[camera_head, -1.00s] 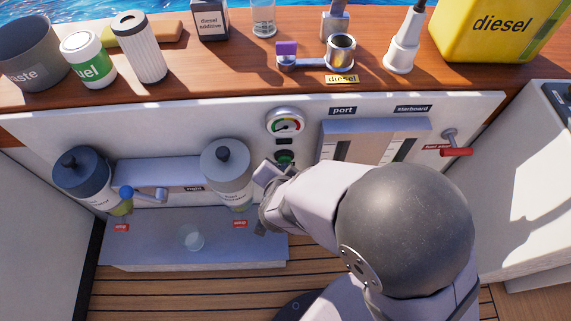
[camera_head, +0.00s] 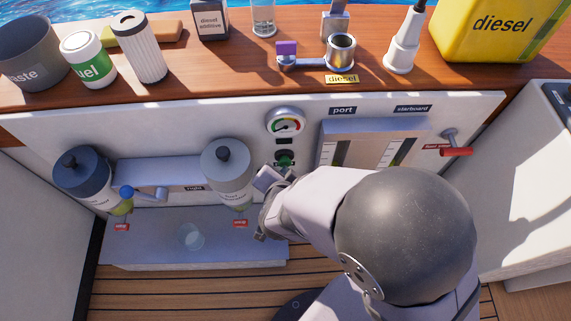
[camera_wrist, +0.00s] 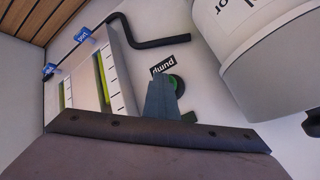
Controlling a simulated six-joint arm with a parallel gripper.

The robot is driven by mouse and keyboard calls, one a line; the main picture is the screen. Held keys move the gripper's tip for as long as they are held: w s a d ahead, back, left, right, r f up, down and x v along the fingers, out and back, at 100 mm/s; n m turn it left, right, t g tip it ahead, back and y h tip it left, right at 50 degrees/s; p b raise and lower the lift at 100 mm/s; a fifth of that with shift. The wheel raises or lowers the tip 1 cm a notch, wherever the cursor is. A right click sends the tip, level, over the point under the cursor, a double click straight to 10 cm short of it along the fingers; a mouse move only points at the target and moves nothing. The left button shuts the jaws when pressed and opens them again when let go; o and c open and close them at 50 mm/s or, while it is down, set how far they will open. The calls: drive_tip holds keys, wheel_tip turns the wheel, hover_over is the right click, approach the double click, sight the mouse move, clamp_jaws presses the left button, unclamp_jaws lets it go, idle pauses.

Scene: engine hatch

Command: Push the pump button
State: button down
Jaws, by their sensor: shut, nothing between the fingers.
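The green pump button (camera_head: 285,160) sits on the white panel below the round gauge. In the wrist view the green button (camera_wrist: 177,84) shows beside the black "pump" label (camera_wrist: 168,65), partly hidden by my finger. My gripper (camera_head: 272,178) is shut and empty, just below and in front of the button in the head view. In the wrist view its closed fingertips (camera_wrist: 160,88) overlap the button's lower left edge. I cannot tell whether they touch it.
The port and starboard gauge box (camera_head: 370,145) is to the right, with a red-handled valve (camera_head: 456,152) beyond. A gauge (camera_head: 286,123) is above.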

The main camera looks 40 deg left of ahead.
drive_tip(key=shift+s+d, duration=1.85)
drive_tip(key=shift+w, duration=0.1)
drive_tip(key=w+d+r+g+h, duration=0.2)
drive_tip(key=w+d+r+g, duration=0.15)
drive_tip(key=w+d, duration=1)
drive_tip(key=s+d+r+g+h, duration=0.1)
drive_tip(key=s+d+g+h, duration=0.15)
drive_tip(key=d, duration=0.95)
drive_tip(key=s+d+r+g+h, duration=0.1)
drive_tip(key=s+d, duration=0.2)
drive_tip(key=d, duration=0.9)
wheel_tip(320, 180, up, 34)
drive_tip(key=p, duration=3.4)
drive_tip(key=shift+s+d+f, duration=0.15)
drive_tip(key=shift+d, duration=0.05)
